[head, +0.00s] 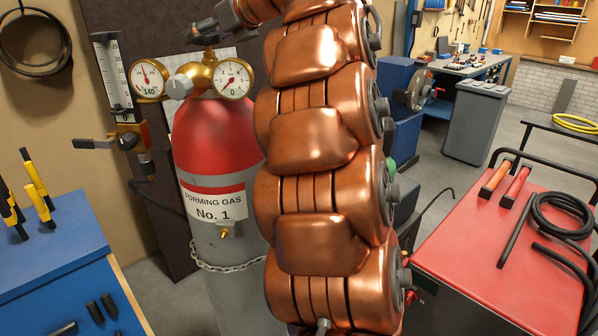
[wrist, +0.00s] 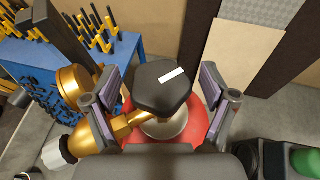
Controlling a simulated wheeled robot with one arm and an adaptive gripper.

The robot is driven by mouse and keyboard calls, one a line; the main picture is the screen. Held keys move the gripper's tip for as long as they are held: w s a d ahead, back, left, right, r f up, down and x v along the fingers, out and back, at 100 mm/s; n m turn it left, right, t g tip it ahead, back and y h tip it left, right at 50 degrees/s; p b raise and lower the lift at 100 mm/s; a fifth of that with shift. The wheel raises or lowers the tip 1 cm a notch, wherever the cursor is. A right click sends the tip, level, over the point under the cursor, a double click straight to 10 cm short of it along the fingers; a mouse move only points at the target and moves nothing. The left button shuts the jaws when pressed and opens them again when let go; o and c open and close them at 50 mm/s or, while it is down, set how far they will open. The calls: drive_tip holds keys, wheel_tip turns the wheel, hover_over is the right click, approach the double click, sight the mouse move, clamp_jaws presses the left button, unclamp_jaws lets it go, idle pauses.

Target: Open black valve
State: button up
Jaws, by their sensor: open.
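The black valve (wrist: 162,88) is a faceted black knob with a white stripe on top, seen in the wrist view. It sits above the brass fitting (wrist: 128,124) on top of the red-shouldered gas cylinder (head: 213,135). My gripper (wrist: 160,92) is open, with one finger left and one right of the knob. A gap shows on each side, so the fingers do not appear to grip it. In the head view, the valve area at the cylinder top is too small and covered to make out the knob clearly.
Two gauges (head: 150,78) (head: 234,79) and a flowmeter (head: 112,80) stand close beside the valve. A blue bench (head: 60,265) with yellow-handled tools is at left. A red table (head: 500,250) with black hose is at right. My copper-coloured arm blocks the middle.

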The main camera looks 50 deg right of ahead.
drive_tip(key=shift+a+r+m+h+p, duration=0.1)
drive_tip(key=shift+r+m+h+p, duration=0.05)
drive_tip(key=shift+m+h+p, duration=1.3)
drive_tip(key=shift+h, duration=0.35)
